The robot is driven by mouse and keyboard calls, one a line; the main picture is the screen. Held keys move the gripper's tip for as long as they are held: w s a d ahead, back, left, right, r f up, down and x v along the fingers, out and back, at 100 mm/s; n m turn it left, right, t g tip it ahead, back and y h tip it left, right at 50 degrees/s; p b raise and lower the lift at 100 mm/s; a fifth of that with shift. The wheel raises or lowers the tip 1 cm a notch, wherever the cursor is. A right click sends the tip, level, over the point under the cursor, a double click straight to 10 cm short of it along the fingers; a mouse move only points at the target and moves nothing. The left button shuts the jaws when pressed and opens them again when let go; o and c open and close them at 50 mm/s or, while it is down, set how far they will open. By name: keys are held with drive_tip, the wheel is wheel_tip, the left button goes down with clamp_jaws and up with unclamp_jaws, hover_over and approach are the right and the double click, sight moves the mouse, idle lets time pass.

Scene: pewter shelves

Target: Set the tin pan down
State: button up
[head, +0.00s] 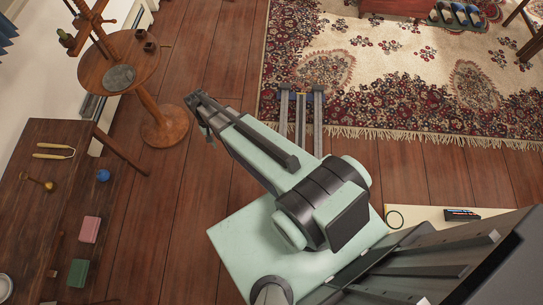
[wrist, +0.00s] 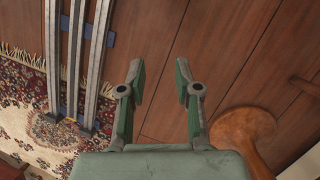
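My gripper (head: 196,107) is out over the wooden floor in the head view, right of the round side table. In the wrist view my gripper (wrist: 161,70) is open, its two fingers apart with only floorboards showing between them. A flat grey round piece (head: 119,78) lies on the round wooden side table (head: 146,68); it may be the tin pan, but I cannot tell for sure. My gripper is apart from it and holds nothing that I can see. The side table's round wooden base also shows in the wrist view (wrist: 243,126).
A wooden stand (head: 98,32) and two small dark cups (head: 145,42) are on the side table. A dark wooden table (head: 48,222) at left holds yellow-handled tongs (head: 54,151), a blue ball (head: 103,175) and blocks. A patterned rug (head: 400,75) lies at upper right. Bare floor lies between.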

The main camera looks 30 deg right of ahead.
drive_tip(key=s+d+f+n+g, duration=0.1)
drive_tip(key=s+d, duration=0.1)
drive_tip(key=s, duration=0.8)
drive_tip(key=s+d+f+n+g, duration=0.1)
drive_tip(key=s+d+f, duration=0.1)
drive_tip(key=s, duration=0.8)
drive_tip(key=s+d+f+n+g, duration=0.1)
drive_tip(key=s+f, duration=0.1)
drive_tip(key=s, duration=0.9)
drive_tip(key=shift+d, duration=0.4)
